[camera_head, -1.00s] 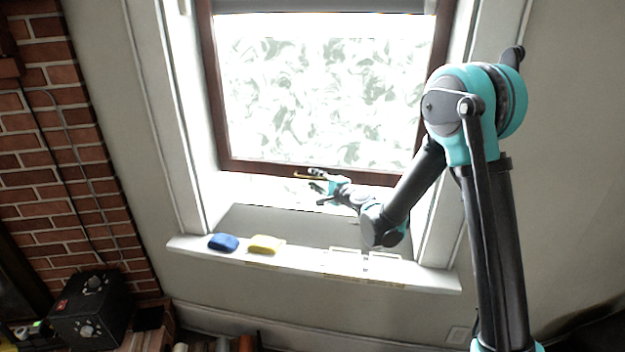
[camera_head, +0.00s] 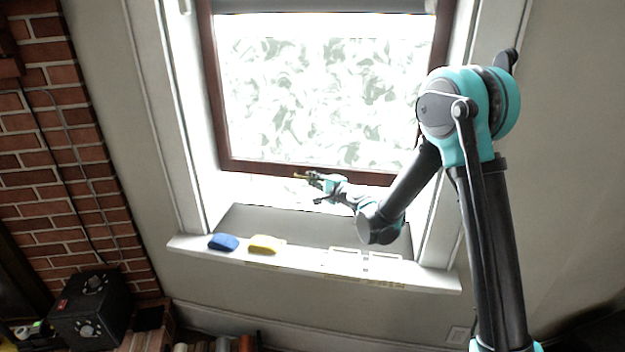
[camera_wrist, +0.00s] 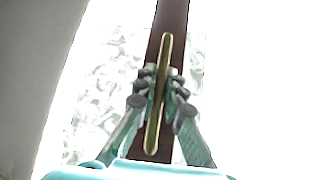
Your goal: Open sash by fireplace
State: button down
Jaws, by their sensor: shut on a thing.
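The window sash (camera_head: 256,168) has a dark brown wooden frame around bright patterned glass. A thin brass handle (camera_wrist: 166,55) runs along its bottom rail; in the head view the handle (camera_head: 300,176) shows small at the rail. My gripper (camera_head: 312,178) reaches the rail from the right. In the wrist view my gripper (camera_wrist: 159,95) has its fingers on both sides of the handle, shut on its middle part. The contact faces of the fingers are partly hidden.
A white sill (camera_head: 310,262) below the window bears a blue object (camera_head: 223,242) and a yellow object (camera_head: 264,244). A brick wall (camera_head: 60,150) stands at the left. A black box (camera_head: 92,308) sits low at the left. The grey wall right of the window is clear.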

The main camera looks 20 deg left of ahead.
notch_tip(320, 180, up, 10)
dwell(0.6)
jog(key=c, duration=1.6)
grip_release()
jog(key=shift+d, duration=0.1)
jog(key=v, duration=1.2)
